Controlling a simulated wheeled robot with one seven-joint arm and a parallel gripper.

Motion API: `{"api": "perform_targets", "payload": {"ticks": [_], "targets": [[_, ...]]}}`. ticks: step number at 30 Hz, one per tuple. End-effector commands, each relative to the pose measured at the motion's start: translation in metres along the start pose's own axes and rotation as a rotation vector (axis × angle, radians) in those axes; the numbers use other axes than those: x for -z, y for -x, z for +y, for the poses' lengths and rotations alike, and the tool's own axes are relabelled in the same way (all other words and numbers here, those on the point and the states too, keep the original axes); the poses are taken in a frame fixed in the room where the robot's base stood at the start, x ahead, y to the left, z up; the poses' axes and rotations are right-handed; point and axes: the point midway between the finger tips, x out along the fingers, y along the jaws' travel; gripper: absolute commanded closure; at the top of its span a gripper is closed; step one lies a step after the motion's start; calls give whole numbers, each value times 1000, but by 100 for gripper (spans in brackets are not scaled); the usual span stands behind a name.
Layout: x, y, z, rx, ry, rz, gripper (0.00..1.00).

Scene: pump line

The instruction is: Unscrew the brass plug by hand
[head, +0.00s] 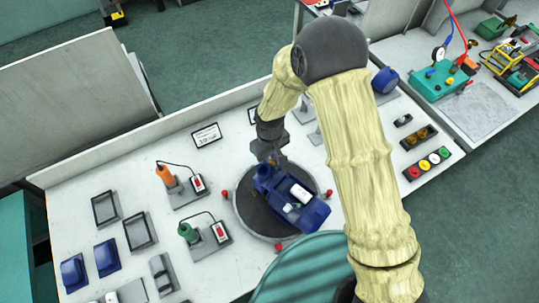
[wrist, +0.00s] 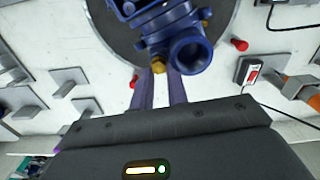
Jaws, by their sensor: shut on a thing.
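The blue pump (head: 312,212) sits on a dark round plate (head: 250,213) on the bench. In the wrist view the pump body (wrist: 165,22) fills the top middle, with an open round port (wrist: 190,52) facing me. The brass plug (wrist: 158,66) shows as a small brass end low on the pump, left of that port. My gripper (wrist: 159,74) has its two purple fingers on either side of the plug and is shut on it. In the head view my gripper (head: 268,160) is at the pump's far left end, and the plug is hidden there.
Another brass fitting (wrist: 206,14) sits on the pump's right side. Red knobs (head: 224,194) stand around the plate. Orange (head: 165,172) and green (head: 188,232) corded tools stand left of it, with grey blocks (wrist: 68,80) near my gripper.

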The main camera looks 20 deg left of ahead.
Motion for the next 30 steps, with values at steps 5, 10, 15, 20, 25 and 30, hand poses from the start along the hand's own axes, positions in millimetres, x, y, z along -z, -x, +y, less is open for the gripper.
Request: {"api": "perform_targets", "payload": {"ticks": [5,10,15,20,25,30], "targets": [[1,4,-1,1,1,3,100],[2,4,-1,0,0,6,82],[3,5,-1,0,0,8,59],[3,5,-1,0,0,9,59],[4,10,-1,0,0,10,59],[3,19,0,0,0,8,59]]}}
